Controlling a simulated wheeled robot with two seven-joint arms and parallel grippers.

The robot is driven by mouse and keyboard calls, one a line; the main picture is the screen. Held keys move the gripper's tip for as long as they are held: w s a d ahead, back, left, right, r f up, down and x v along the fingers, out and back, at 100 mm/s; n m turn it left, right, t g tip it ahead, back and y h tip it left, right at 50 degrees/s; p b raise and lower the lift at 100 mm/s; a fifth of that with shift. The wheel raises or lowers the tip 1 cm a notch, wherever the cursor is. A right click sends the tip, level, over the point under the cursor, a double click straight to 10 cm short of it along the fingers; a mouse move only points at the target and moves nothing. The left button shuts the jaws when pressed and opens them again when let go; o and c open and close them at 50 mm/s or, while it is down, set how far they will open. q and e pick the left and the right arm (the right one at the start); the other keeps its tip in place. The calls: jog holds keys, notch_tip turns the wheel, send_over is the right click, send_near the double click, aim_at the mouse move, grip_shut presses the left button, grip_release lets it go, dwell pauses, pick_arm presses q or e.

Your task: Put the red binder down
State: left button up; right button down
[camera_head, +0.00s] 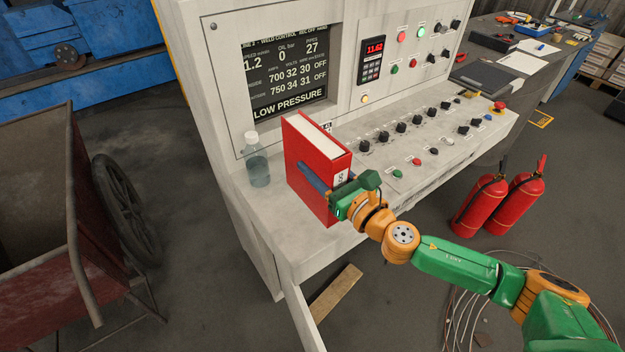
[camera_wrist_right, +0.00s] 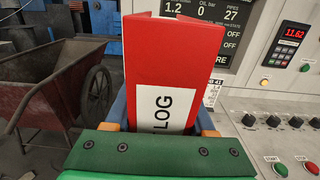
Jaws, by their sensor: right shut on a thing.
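The red binder (camera_head: 309,165) stands upright at the left end of the control console's ledge (camera_head: 265,212), close to the panel face. In the head view I cannot tell for sure whether its base touches the ledge. My right gripper (camera_head: 318,183) is shut on the red binder, with a blue finger along its side. In the right wrist view the binder (camera_wrist_right: 172,60) fills the middle, its white LOG label facing the camera, between the gripper's fingers (camera_wrist_right: 160,112). My left gripper is in neither view.
A clear bottle (camera_head: 257,165) stands on the ledge just left of the binder. Knobs and buttons (camera_head: 415,130) cover the console to the right. Two red fire extinguishers (camera_head: 482,203) stand on the floor at the right. A rusty cart (camera_head: 40,220) is at the left.

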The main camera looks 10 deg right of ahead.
jog(key=f, duration=0.1)
jog(key=w+f, duration=0.1)
jog(key=w+f+b, duration=0.1)
jog(key=shift+w+a+f, duration=0.15)
jog(key=shift+w+a, duration=0.05)
jog(key=shift+a, duration=0.1)
notch_tip(320, 180, down, 3)
jog(key=shift+w+f+b, duration=0.15)
jog(key=shift+b, duration=0.8)
jog(key=shift+f, duration=0.1)
jog(key=shift+c, duration=1.2)
grip_release()
